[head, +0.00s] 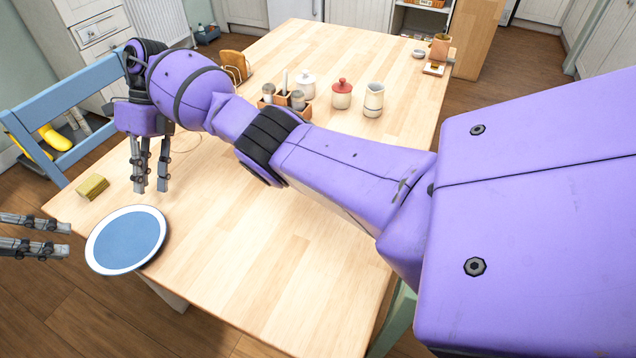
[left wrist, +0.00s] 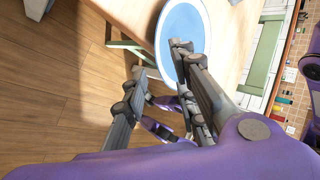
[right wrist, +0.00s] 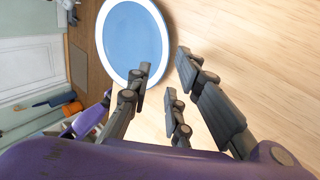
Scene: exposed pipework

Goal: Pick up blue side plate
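A blue side plate (head: 126,239) with a white rim lies at the table's left front corner, its edge reaching the table edge. It also shows in the left wrist view (left wrist: 184,32) and the right wrist view (right wrist: 133,42). My left gripper (head: 69,240) comes in from the left edge, open and empty, its fingertips just left of the plate and apart from it. My right gripper (head: 151,190) points down just behind the plate, open and empty; its fingers show spread in the right wrist view (right wrist: 163,66). Nothing hides the plate in the head view.
The wooden table (head: 250,270) is clear right of the plate. A yellow-green sponge-like block (head: 92,187) lies behind the plate. Jars (head: 341,95) and a condiment caddy (head: 290,104) stand further back. A blue chair (head: 60,110) stands at the left. My right arm crosses above the table.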

